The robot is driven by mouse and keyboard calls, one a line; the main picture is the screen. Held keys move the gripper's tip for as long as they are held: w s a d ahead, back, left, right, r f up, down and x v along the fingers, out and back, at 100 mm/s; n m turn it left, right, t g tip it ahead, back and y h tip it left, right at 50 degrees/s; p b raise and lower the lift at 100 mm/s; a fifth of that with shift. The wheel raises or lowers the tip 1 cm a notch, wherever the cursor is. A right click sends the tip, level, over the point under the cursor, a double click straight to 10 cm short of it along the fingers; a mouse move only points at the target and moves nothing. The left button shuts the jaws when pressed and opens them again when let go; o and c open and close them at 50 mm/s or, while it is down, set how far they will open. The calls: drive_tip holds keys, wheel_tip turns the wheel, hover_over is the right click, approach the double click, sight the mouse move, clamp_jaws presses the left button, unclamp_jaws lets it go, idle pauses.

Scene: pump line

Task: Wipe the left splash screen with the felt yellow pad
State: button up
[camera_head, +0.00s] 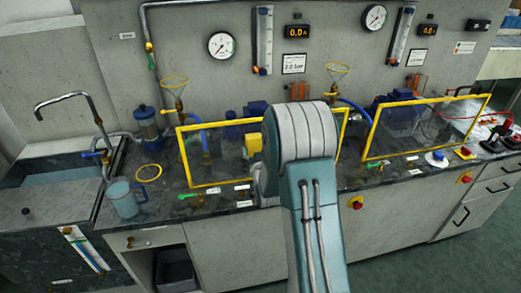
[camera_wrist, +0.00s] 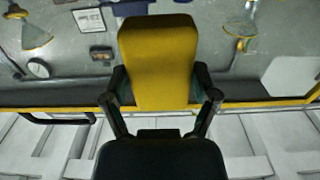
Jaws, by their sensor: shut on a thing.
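The yellow pad (camera_head: 254,143) shows just left of my arm's wrist, in front of the left splash screen (camera_head: 182,160), a clear panel in a yellow frame. My arm hides the screen's right part. In the wrist view my gripper (camera_wrist: 160,88) is shut on the pad (camera_wrist: 158,55), with a dark finger on each side. A yellow frame edge (camera_wrist: 50,109) runs across behind the pad and fingers. I cannot tell whether the pad touches the screen.
A second yellow-framed screen (camera_head: 365,140) stands to the right. A blue-grey jug (camera_head: 125,201) and a yellow ring (camera_head: 148,172) are at left, by the sink (camera_head: 60,172). Pump parts and hoses stand behind the screens. A red button (camera_head: 356,203) is on the cabinet front.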

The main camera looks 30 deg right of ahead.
drive_tip(key=shift+w+a, duration=0.15)
drive_tip(key=shift+a, duration=0.4)
drive_tip(key=shift+v, duration=3)
drive_tip(key=shift+v, duration=1.55)
